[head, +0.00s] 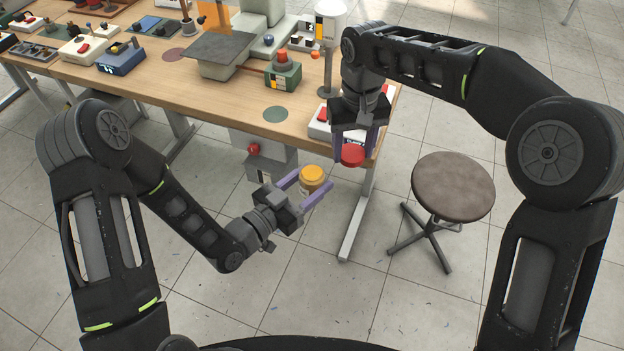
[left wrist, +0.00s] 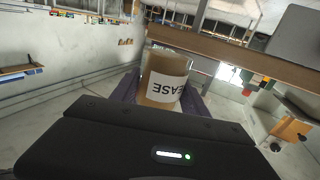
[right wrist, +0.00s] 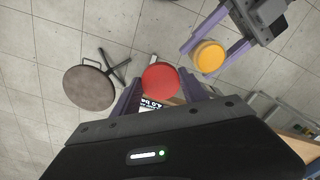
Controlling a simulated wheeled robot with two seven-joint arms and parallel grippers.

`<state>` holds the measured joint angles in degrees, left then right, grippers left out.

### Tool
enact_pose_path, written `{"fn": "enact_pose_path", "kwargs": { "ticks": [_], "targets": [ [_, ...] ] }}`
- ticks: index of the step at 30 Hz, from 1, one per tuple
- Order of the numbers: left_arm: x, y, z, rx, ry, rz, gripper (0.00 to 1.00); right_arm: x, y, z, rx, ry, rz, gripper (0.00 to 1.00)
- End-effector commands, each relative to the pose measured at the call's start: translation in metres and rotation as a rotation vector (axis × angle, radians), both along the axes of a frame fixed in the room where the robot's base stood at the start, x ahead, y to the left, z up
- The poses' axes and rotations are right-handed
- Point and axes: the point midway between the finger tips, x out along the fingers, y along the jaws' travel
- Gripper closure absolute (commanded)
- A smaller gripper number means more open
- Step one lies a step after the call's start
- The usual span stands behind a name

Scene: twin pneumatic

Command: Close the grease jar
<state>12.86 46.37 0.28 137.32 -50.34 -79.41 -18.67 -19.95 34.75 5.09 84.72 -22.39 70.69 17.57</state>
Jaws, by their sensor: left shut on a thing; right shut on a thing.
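The grease jar (head: 312,175) is open, with yellow-orange grease showing at its top. My left gripper (head: 312,184) is shut on it and holds it upright in the air in front of the table. The left wrist view shows its clear wall and white label, part reading "EASE" (left wrist: 165,88). The red lid (head: 352,156) is in my right gripper (head: 353,147), which is shut on it and points down. The lid is apart from the jar, up and to its right in the head view. The right wrist view shows the lid (right wrist: 160,79) beside the jar (right wrist: 208,57).
The wooden table (head: 190,93) behind carries several devices, including a green block with a red knob (head: 283,72). The table's front edge is close to both grippers. A round brown stool (head: 453,187) stands to the right. Open floor lies in front.

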Motion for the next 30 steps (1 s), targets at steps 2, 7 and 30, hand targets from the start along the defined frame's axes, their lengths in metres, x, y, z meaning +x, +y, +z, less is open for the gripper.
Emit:
{"fn": "enact_pose_path", "kwargs": {
  "ticks": [2, 7, 30],
  "targets": [
    [0.000, 0.000, 0.001, -0.001, -0.002, 0.000, 1.00, -0.005, 0.030, 0.012, 0.000, -0.003, 0.044, 0.86],
    [0.000, 0.000, 0.001, -0.001, -0.002, 0.000, 1.00, -0.017, 0.075, 0.034, 0.000, -0.002, 0.097, 0.86],
    [0.000, 0.000, 0.001, -0.001, -0.002, 0.000, 1.00, -0.029, 0.083, 0.051, -0.001, 0.002, 0.075, 0.86]
  ]
}}
